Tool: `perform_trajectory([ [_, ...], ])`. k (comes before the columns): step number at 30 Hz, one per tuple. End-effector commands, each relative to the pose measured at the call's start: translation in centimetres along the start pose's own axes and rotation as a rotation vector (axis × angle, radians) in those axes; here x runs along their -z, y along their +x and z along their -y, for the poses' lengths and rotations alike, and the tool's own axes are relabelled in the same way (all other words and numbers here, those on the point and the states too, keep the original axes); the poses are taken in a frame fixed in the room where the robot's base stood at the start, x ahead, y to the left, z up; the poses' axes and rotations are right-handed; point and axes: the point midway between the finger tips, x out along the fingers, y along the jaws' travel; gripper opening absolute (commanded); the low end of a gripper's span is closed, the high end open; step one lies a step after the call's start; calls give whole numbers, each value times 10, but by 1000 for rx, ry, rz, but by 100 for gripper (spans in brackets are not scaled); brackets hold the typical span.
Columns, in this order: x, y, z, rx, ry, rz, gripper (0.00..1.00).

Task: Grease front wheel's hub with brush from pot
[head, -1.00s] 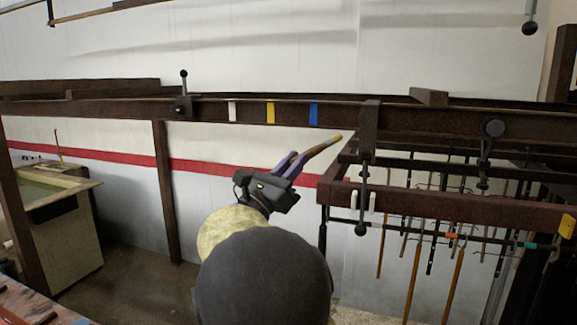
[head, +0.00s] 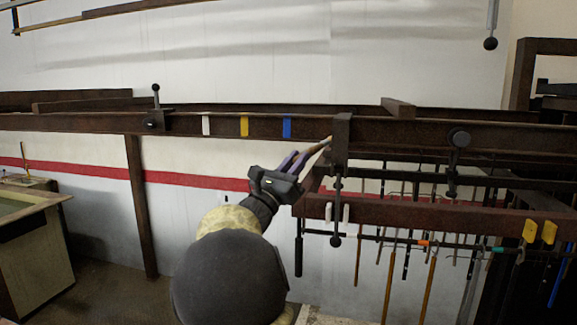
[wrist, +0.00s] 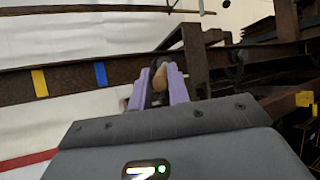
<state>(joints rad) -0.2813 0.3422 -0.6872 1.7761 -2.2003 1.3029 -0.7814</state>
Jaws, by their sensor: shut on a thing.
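My gripper (head: 296,161) has purple fingers shut on a slim wooden-coloured brush (head: 315,149). The brush points up and right in the head view, its far end by a dark upright bracket (head: 341,140) on the rail. In the wrist view the brush (wrist: 160,76) shows end-on between the fingers (wrist: 160,88). I cannot tell whether its tip touches anything, or whether grease is on it. A wheel by the bracket is hard to make out. I see no grease pot.
The long brown rail (head: 380,130) crosses the view, with white, yellow and blue marks. A lower brown beam (head: 450,213) has tools hanging under it. A lever clamp (head: 155,115) is on the rail at left. A light bin (head: 35,235) stands at lower left.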

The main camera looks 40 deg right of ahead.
Motion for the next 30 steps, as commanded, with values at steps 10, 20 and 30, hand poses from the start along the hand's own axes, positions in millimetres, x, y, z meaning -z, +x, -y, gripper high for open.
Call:
perform_trajectory([
  [10,6,17,0,1,0,0,0],
  [20,6,17,0,1,0,0,0],
  [30,7,19,4,2,0,0,0],
])
